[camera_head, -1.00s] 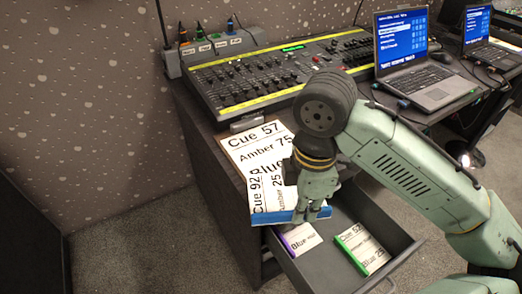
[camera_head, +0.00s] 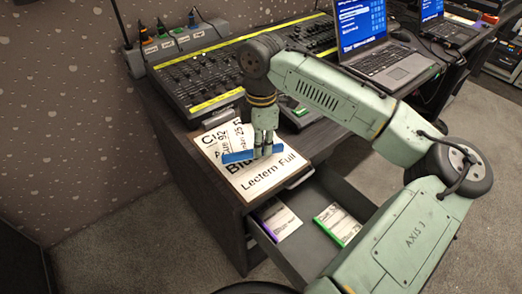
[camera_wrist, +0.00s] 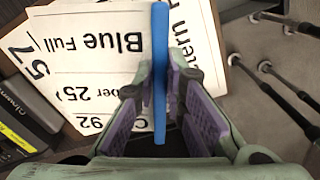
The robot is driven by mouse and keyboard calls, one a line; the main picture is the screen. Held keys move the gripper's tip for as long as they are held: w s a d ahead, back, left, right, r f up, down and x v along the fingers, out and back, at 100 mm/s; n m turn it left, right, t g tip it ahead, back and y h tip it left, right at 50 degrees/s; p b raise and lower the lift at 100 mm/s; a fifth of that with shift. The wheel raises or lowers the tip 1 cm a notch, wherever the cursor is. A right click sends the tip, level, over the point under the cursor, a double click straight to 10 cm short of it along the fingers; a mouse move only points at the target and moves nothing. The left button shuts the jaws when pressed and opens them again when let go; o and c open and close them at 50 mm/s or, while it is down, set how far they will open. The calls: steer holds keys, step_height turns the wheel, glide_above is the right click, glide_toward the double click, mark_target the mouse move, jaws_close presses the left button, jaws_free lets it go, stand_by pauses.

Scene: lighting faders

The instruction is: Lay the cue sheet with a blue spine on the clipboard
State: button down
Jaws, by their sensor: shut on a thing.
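The held sheet is over the clipboard (camera_head: 262,184), which shows a large white page ending in "Lectern Full" on the desk corner. The sheet covers part of that page. I cannot tell whether the sheet touches it. In the wrist view the clipboard's page (camera_wrist: 205,50) shows on both sides of the spine.
An open drawer (camera_head: 300,245) below the desk holds a purple-spined sheet (camera_head: 278,220) and a green-spined sheet (camera_head: 338,226). The fader console (camera_head: 215,75) stands behind the clipboard. A laptop (camera_head: 395,70) stands to the right.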

steer(key=shift+f+p, duration=0.4)
steer(key=shift+f, duration=1.3)
steer(key=shift+f, duration=0.1)
steer(key=shift+f, duration=0.1)
steer(key=c, duration=1.7)
jaws_free()
steer(key=shift+o, duration=0.2)
step_height(320, 180, up, 12)
steer(key=shift+r+b, duration=0.25)
steer(key=shift+b, duration=0.7)
